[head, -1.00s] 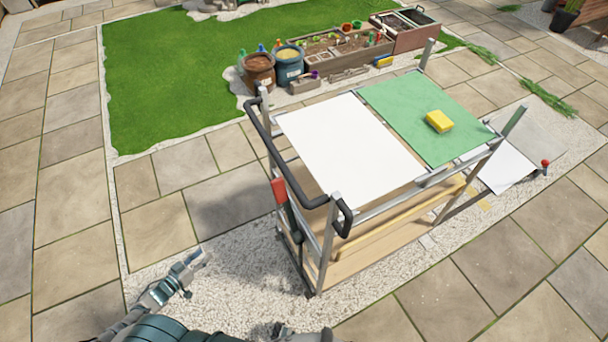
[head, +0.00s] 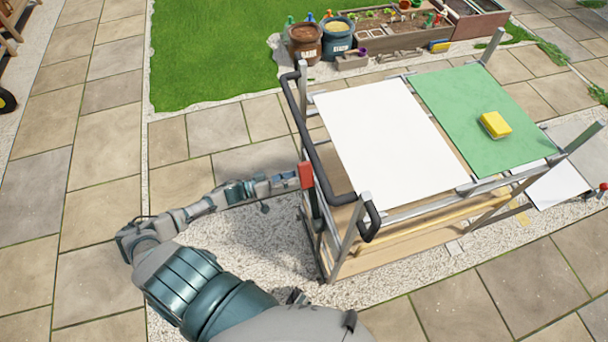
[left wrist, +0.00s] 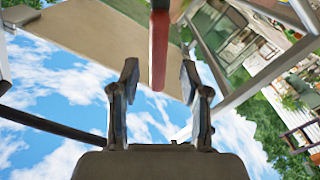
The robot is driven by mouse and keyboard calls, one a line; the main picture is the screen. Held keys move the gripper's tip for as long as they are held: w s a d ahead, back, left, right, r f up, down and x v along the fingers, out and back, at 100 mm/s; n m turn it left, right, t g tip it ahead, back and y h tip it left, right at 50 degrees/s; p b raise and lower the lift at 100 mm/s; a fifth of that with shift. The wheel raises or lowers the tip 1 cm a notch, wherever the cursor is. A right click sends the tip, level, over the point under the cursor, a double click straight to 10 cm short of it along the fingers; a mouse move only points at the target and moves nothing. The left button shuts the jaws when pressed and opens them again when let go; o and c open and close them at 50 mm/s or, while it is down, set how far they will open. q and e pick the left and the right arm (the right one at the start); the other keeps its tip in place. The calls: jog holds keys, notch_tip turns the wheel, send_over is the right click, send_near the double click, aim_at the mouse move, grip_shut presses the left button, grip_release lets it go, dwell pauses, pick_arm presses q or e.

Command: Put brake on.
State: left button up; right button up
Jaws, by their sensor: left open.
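The cart (head: 348,262) stands on the gravel with a black push handle at its left end. Its brake lever has a red grip (head: 306,175) that stands upright at the left end below the handle, with a dark lower part. My left gripper (head: 292,183) reaches in from the left, right up to the red grip. In the left wrist view the left gripper (left wrist: 159,80) is open, and the red grip (left wrist: 159,48) shows between its two fingertips, with gaps on both sides. The right gripper is out of view.
On the cart top lie a white sheet (head: 385,140) and a green mat (head: 475,110) with a yellow sponge (head: 495,125). Two buckets and a planter box (head: 390,40) stand behind. Paving left of the cart is free.

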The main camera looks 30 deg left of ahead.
aim_at(303, 175)
pick_arm(q)
jog(key=x, duration=0.3)
jog(key=shift+w+d, duration=0.15)
jog(key=shift+w, duration=0.15)
jog(key=shift+w+d, duration=0.3)
jog(key=shift+d, duration=0.25)
jog(key=shift+a, duration=0.2)
grip_shut()
